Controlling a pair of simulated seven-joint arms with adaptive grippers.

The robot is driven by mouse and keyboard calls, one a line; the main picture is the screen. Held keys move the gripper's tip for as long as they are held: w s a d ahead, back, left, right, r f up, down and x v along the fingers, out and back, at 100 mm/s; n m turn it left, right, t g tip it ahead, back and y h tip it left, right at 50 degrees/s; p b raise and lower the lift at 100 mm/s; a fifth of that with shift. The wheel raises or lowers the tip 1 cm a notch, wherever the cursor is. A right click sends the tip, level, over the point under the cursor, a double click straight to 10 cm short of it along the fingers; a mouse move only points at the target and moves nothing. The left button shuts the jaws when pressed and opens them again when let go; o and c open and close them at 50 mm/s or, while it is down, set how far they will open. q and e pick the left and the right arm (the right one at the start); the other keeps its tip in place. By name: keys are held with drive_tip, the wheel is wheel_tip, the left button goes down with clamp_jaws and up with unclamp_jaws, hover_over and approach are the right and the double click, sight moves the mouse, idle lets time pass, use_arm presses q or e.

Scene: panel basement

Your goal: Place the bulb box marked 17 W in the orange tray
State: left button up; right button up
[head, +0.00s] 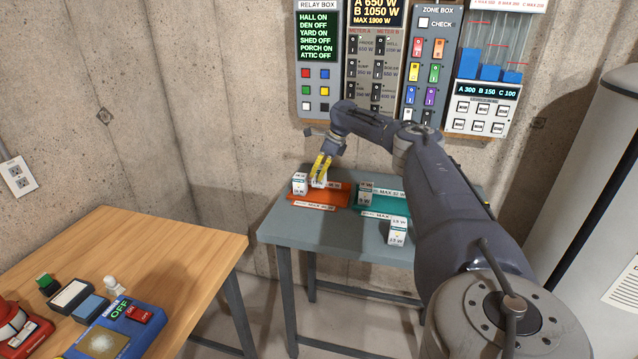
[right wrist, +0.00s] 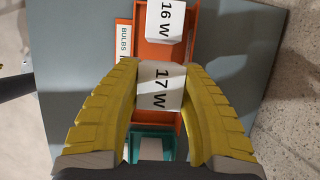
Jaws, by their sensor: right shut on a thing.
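My right gripper (head: 321,170) points down at the orange tray (head: 318,200) on the grey table. Its yellow fingers are shut on the white bulb box marked 17 W, which shows clearly in the right wrist view (right wrist: 161,87) and partly in the head view (head: 319,182). The box is over or in the orange tray; I cannot tell whether it touches the tray floor. The box marked 16 W (right wrist: 166,20) stands in the tray beside it, apart from it, and also shows in the head view (head: 299,183).
A teal tray (head: 380,209) with a white box (head: 365,191) is right of the orange tray. Another white box (head: 397,231) stands at the grey table's front. Control panels (head: 318,60) hang on the wall behind. A wooden table (head: 190,243) with several items is at left.

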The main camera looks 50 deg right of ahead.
drive_tip(key=shift+f, duration=2.25)
drive_tip(key=shift+f, duration=0.1)
drive_tip(key=o, duration=0.8)
drive_tip(key=v, duration=1.2)
drive_tip(key=shift+w, duration=0.1)
